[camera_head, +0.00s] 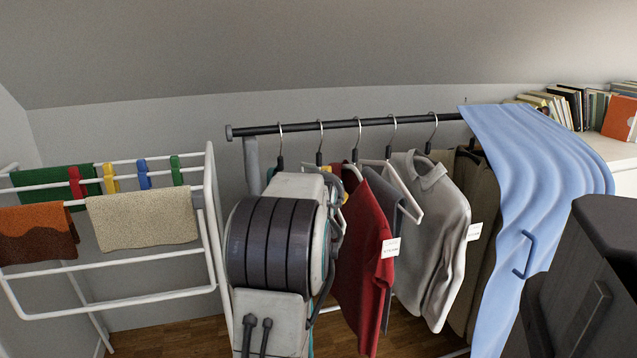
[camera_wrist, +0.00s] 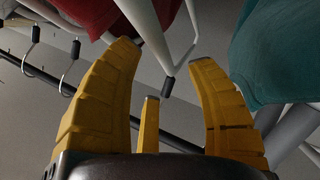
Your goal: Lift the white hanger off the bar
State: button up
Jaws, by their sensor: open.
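In the wrist view a white hanger (camera_wrist: 149,22) shows its bare frame, with a dark collar at its neck between the yellow fingers of my gripper (camera_wrist: 165,56). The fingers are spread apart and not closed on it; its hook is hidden. The dark bar (camera_wrist: 108,110) runs behind the fingers. In the head view the bar (camera_head: 350,123) carries several dark-collared hooks. Another white hanger (camera_head: 404,190) there holds grey trousers, so I cannot tell for certain which one matches.
A red shirt (camera_head: 363,255) and a grey shirt (camera_head: 430,230) hang close by. A teal cloth (camera_wrist: 275,55) is near the right finger. A white drying rack (camera_head: 214,240) stands left, a blue cloth (camera_head: 530,160) drapes at the right, and dark furniture (camera_head: 590,290) stands front right.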

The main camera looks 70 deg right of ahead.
aim_at(319, 162)
jog(key=shift+w+d+f+b, duration=0.3)
jog(key=shift+d+f+b, duration=0.4)
jog(key=shift+b, duration=0.55)
jog(key=shift+w+d+r, duration=0.1)
jog(key=shift+d+r, duration=0.1)
jog(key=shift+d, duration=0.25)
jog(key=shift+w+d+f, duration=0.1)
jog(key=shift+d+f, duration=0.1)
jog(key=shift+d, duration=0.5)
jog(key=shift+c, duration=0.2)
grip_shut()
